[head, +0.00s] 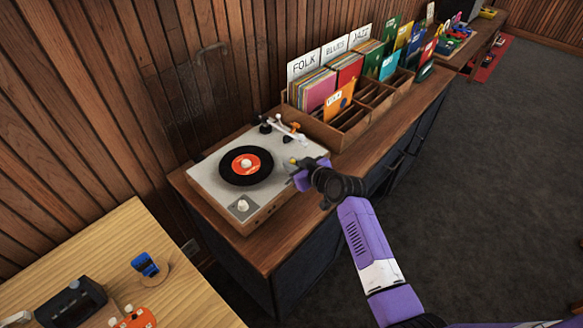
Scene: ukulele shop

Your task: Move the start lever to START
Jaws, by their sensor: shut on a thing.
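The turntable (215,178) sits on the wooden cabinet, with a black record (233,175) with an orange label on its platter. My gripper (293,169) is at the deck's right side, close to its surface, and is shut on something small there. A small yellow tip (292,161) shows at the fingers and appears to be the start lever's end. The rest of the lever and any START marking are hidden or too small to read. A round knob (243,205) is at the deck's front corner. The white tonearm (288,129) and an orange knob (294,126) are at the back.
A wooden record crate (325,134) with FOLK, BLUES and JAZZ dividers stands right behind the turntable. The cabinet top (262,258) is bare in front. A light wooden table (195,300) with small items is at lower left. Grey floor (480,190) is clear at right.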

